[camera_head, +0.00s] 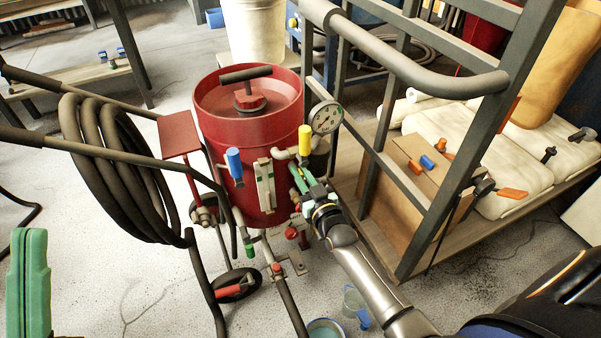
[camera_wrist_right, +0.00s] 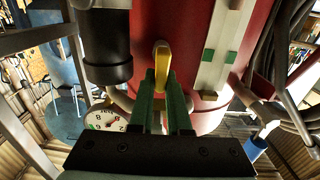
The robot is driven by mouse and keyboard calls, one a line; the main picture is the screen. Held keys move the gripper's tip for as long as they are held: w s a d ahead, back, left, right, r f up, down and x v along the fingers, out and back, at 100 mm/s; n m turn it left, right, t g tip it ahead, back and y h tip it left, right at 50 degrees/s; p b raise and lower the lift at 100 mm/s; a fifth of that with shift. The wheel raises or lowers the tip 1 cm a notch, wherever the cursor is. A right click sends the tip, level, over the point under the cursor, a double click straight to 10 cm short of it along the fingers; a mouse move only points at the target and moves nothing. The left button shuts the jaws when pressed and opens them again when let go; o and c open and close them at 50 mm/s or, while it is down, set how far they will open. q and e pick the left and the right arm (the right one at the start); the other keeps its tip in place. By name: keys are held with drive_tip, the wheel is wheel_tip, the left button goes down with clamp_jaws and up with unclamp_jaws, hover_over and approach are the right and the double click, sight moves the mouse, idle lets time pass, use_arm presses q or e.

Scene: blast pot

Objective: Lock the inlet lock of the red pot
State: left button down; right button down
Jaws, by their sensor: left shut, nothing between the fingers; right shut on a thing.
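The red pot (camera_head: 248,120) stands upright with a black-handled lid on top. My right gripper (camera_head: 303,183) is at the pot's front right side, below the pressure gauge (camera_head: 326,117). In the right wrist view its green fingers (camera_wrist_right: 160,95) are shut on a small yellow lever (camera_wrist_right: 162,55) in front of the red wall. The lever may be the inlet lock; no label shows. My left gripper (camera_head: 28,280) is shut and empty at the lower left edge, away from the pot.
A blue-handled valve (camera_head: 234,163) and a yellow-handled valve (camera_head: 305,140) sit on the pot's front. A coiled black hose (camera_head: 120,165) hangs at left. A metal rack (camera_head: 410,190) stands close to the right. A bucket (camera_head: 325,328) and a clear jug (camera_head: 353,300) are on the floor.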

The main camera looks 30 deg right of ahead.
drive_tip(key=shift+d+m, duration=0.1)
drive_tip(key=shift+m, duration=0.2)
drive_tip(key=shift+d+m+p, duration=0.2)
drive_tip(key=shift+m+p, duration=0.3)
drive_tip(key=shift+m, duration=0.5)
drive_tip(key=f+m+b, duration=0.1)
drive_tip(key=m, duration=0.4)
drive_tip(key=d+m, duration=0.1)
drive_tip(key=m, duration=0.4)
drive_tip(key=d+f+m+b, duration=0.1)
drive_tip(key=m, duration=0.4)
drive_tip(key=shift+f+b, duration=0.3)
drive_tip(key=c, duration=0.9)
unclamp_jaws()
drive_tip(key=shift+s, duration=0.1)
